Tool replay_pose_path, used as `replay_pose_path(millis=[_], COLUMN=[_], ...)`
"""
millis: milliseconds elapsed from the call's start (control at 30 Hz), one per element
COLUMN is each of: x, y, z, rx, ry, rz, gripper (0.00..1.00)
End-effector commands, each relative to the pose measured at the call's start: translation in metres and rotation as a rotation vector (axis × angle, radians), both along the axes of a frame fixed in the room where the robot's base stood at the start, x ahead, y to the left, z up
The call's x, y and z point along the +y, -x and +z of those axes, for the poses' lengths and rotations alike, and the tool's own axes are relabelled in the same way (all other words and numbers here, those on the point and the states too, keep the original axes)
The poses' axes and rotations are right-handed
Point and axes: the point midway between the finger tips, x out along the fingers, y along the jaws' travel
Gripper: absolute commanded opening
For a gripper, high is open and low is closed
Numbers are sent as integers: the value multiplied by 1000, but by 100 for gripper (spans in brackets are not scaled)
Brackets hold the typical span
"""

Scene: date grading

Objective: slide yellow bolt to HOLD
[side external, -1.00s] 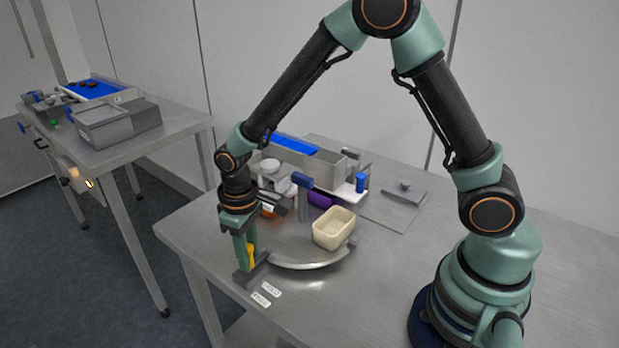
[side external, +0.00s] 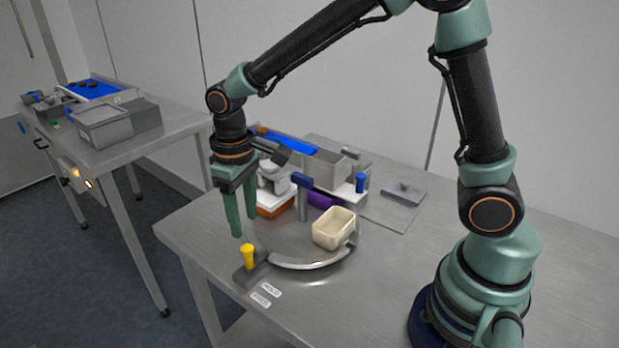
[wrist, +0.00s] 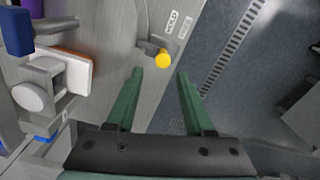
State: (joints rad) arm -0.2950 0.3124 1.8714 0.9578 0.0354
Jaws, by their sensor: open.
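The yellow bolt (side external: 248,256) has an upright knob on a grey block at the table's front left edge. The wrist view shows its round top (wrist: 160,57) just beyond my fingertips. The HOLD label (side external: 271,289) and the FREE label (side external: 260,299) lie side by side close to it. I cannot tell which label the bolt lines up with. My gripper (side external: 245,224) is open and empty, its fingers pointing down above the bolt and clear of it. In the wrist view the gripper (wrist: 159,73) has its fingers spread wide.
Near the bolt is a round metal turntable (side external: 290,262) with a cream tub (side external: 334,228) on it. A blue-topped post (side external: 303,198) stands behind, beside a white fixture (side external: 272,178) with an orange base. The table's front right is clear.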

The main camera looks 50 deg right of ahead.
Motion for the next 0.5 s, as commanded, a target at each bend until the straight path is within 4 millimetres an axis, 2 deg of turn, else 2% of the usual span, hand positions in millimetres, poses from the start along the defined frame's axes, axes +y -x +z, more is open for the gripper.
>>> replay_pose_path(millis=[33,200,500], x=[0,0,0], y=[-1,0,0], z=[9,25,29], rx=[-5,-2,1], ry=[-1,-1,0], rz=[0,-1,-1], gripper=[53,53,53])
